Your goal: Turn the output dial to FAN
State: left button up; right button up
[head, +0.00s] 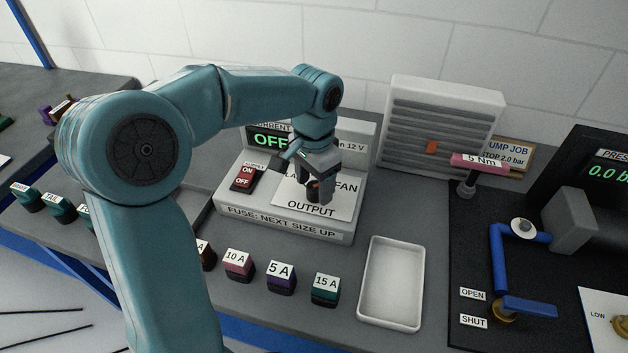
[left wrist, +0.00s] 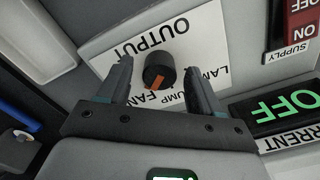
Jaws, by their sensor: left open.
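The output dial (left wrist: 158,72) is a dark round knob with an orange pointer mark, on a white card (left wrist: 207,40) lettered OUTPUT, LAMP, PUMP and FAN. In the left wrist view the card is upside down and the pointer aims toward the lower left, near the PUMP lettering; I cannot tell its exact setting. My left gripper (left wrist: 158,78) is open, its fingers on either side of the dial, with no clear contact visible. In the head view my left gripper (head: 318,192) is over the card (head: 338,206) and mostly hides the dial. My right gripper is not seen.
The red supply switch (head: 244,177) and a green OFF display (head: 269,139) are beside the dial. Fuses such as the 10 A one (head: 238,265) stand in front. A white tray (head: 392,283) lies empty at right, and a pink 5 Nm tool (head: 484,164) stands behind it.

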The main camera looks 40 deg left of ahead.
aim_at(314, 187)
pick_arm(q)
notch_tip(314, 187, up, 7)
jog(key=p, duration=0.5)
jog(key=shift+p, duration=0.3)
jog(key=shift+r, duration=0.3)
jog(key=shift+p, duration=0.35)
